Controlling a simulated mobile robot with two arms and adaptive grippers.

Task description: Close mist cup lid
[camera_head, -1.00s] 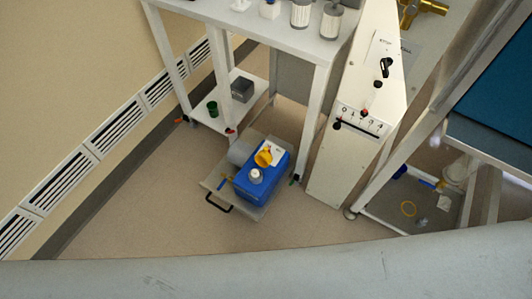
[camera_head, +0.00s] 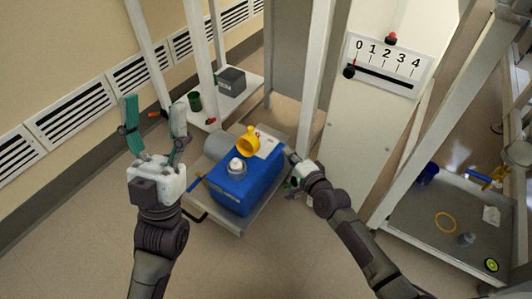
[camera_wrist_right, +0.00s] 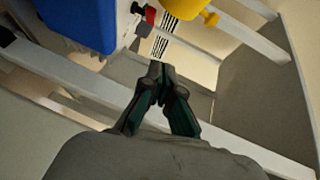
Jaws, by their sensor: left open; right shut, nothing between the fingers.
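A blue box-shaped unit (camera_head: 232,191) sits on a low grey platform. On its top stand a yellow cup-like part (camera_head: 249,142), tilted, and a clear round part with a white top (camera_head: 237,166). I cannot tell for sure which is the mist cup lid. My left gripper (camera_head: 155,108) is open and empty, left of the unit and apart from it. My right gripper (camera_head: 290,180) is close to the unit's right side. In the right wrist view its fingers (camera_wrist_right: 160,75) are shut and empty, below the yellow part (camera_wrist_right: 193,12) and the blue unit (camera_wrist_right: 75,22).
White table legs (camera_head: 200,60) rise behind the unit. A white cabinet with a numbered slider panel (camera_head: 388,66) stands at right. A low shelf (camera_head: 440,222) at far right carries small items.

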